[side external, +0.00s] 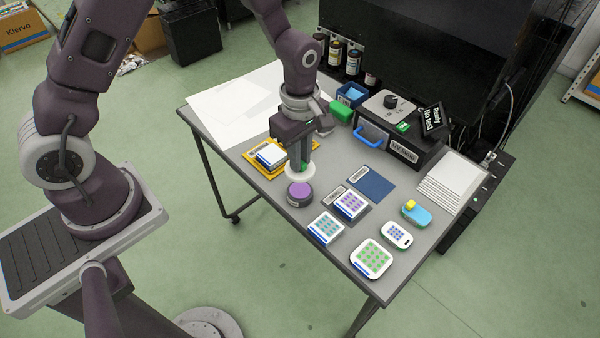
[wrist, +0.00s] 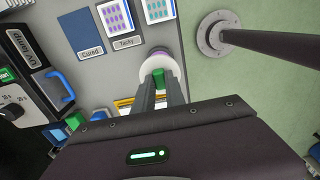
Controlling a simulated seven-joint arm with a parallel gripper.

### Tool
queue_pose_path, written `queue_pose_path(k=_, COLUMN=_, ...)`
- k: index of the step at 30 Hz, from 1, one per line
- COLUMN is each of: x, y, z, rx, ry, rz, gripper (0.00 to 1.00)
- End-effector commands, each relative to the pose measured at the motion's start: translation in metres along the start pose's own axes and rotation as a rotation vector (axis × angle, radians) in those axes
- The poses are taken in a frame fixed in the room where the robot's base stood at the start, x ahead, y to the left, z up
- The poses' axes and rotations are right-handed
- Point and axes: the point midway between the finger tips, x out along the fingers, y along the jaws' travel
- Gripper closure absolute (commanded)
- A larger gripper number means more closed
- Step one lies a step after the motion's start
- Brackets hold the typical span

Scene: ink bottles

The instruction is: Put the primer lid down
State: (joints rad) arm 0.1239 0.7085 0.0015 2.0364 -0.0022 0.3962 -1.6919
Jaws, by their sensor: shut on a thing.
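The primer lid looks like a pale disc (side external: 294,168) with a green knob; in the wrist view the disc (wrist: 153,66) sits beyond my fingertips and the green knob (wrist: 158,79) is between them. My gripper (side external: 302,160) points down and is shut on the knob; it also shows in the wrist view (wrist: 160,84). A dark round jar (side external: 300,194) with a purple top stands on the table just below the lid in the side view. The lid looks raised above the table; the exact gap to the jar is unclear.
A yellow tray (side external: 249,161) with a white and blue block is left of my gripper. Dotted tiles (side external: 326,229) and a blue mat (side external: 377,187) labelled "Cured" in the wrist view lie to the right. A dark station (side external: 412,152) with a blue handle stands behind. White sheets (side external: 225,103) cover the far left.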

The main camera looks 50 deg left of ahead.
Motion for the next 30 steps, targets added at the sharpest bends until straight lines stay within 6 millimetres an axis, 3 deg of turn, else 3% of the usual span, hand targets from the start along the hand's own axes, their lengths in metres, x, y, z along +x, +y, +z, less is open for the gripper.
queue_pose_path(k=4, x=-0.021, y=0.009, z=0.0, rx=-0.001, ry=0.0, rz=0.003, gripper=1.0)
queue_pose_path(k=12, x=-0.004, y=0.076, z=0.0, rx=-0.001, ry=0.0, rz=0.0, gripper=1.0)
queue_pose_path(k=19, x=0.046, y=0.084, z=0.0, rx=0.001, ry=0.0, rz=-0.005, gripper=1.0)
queue_pose_path(k=30, x=0.099, y=0.085, z=0.001, rx=0.0, ry=-0.001, rz=-0.001, gripper=1.0)
